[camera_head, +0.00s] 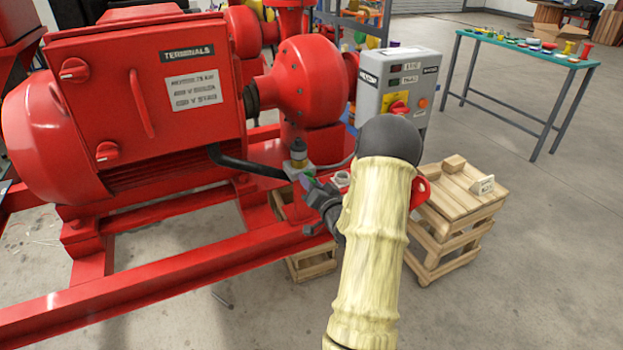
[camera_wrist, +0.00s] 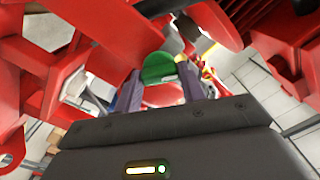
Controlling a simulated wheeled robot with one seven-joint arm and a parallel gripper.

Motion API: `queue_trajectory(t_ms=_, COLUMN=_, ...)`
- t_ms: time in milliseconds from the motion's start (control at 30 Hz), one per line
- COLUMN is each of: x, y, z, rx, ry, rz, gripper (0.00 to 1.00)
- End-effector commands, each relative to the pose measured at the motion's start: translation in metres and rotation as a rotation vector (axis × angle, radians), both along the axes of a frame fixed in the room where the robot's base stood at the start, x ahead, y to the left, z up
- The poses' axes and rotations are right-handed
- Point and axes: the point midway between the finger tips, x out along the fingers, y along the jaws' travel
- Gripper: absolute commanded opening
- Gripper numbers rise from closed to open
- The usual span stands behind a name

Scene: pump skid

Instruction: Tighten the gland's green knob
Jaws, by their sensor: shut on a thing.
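The green knob (camera_wrist: 159,67) sits between the two finger tips of my gripper (camera_wrist: 160,84) in the wrist view, with the fingers shut on its sides. In the head view only a small green patch of the knob (camera_head: 309,174) shows beside the fingers. My gripper (camera_head: 314,186) reaches in from the lower right, by a grey fitting (camera_head: 296,169) under the pump. The fingers hide part of the knob, and its threads cannot be seen.
The red motor (camera_head: 140,110) and red pump casing (camera_head: 309,82) stand close behind my gripper. A red skid rail (camera_head: 150,278) runs below. A grey control box (camera_head: 402,85) stands behind my arm. Wooden crates (camera_head: 455,215) are at right. Open floor lies beyond.

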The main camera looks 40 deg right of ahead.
Motion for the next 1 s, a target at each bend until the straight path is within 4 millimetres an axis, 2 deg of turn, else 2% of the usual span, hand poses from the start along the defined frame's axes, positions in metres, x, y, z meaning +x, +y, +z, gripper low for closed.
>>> queue_trajectory(t_ms=1000, x=-0.0009, y=-0.0011, z=0.0013, rx=0.943, ry=-0.225, rz=-0.003, gripper=0.17)
